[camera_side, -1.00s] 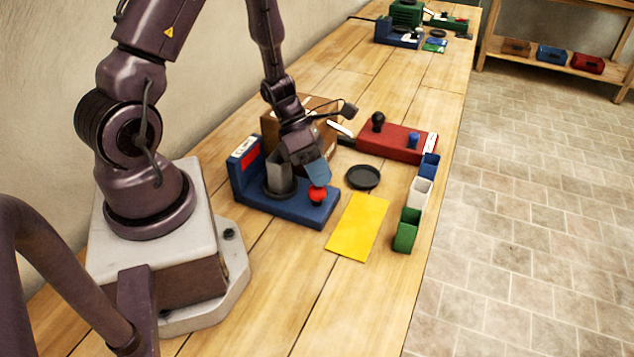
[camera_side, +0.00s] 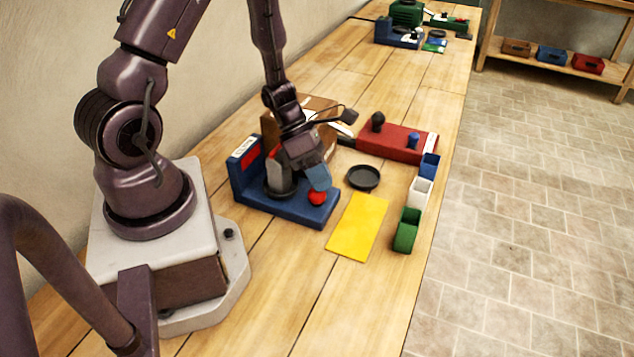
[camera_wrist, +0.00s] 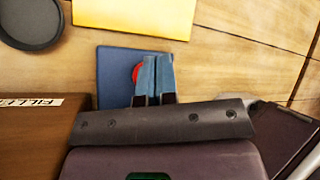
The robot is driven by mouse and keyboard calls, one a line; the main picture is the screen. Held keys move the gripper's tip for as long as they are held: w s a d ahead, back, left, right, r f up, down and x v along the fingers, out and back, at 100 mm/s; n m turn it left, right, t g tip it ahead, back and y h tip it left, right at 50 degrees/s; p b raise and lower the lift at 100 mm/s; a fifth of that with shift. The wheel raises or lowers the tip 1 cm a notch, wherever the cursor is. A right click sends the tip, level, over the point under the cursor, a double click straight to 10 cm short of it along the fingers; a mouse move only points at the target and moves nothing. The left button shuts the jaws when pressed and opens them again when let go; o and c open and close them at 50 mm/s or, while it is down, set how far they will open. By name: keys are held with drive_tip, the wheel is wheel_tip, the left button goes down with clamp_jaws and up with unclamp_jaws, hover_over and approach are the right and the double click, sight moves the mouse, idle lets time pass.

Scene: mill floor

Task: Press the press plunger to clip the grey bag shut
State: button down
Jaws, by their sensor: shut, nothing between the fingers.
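The blue press (camera_side: 285,204) stands on the bench, with a raised block at its left end. The red round plunger (camera_side: 318,199) is at the right end of its base. The grey bag (camera_side: 273,172) stands upright in a dark round holder on the base, partly hidden by my gripper. My gripper (camera_side: 319,184) is shut and empty, its blue fingertips pointing down at the plunger. In the wrist view the fingertips (camera_wrist: 152,76) cover most of the plunger (camera_wrist: 136,72). Whether they touch it I cannot tell.
A brown box (camera_side: 318,105) stands close behind my gripper. A red unit (camera_side: 392,142) with a black knob, a dark round dish (camera_side: 363,177), a yellow sheet (camera_side: 357,226) and small blue, white and green bins (camera_side: 407,230) are to the right. Bare bench lies in front.

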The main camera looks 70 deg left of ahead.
drive_tip(key=shift+a+f, duration=0.25)
drive_tip(key=shift+a, duration=0.2)
drive_tip(key=shift+a+r, duration=0.25)
drive_tip(key=shift+r, duration=0.9)
drive_tip(key=shift+d+r, duration=0.1)
drive_tip(key=shift+r, duration=0.15)
drive_tip(key=shift+d+r, duration=0.1)
wheel_tip(320, 180, up, 5)
drive_tip(key=shift+f, duration=0.1)
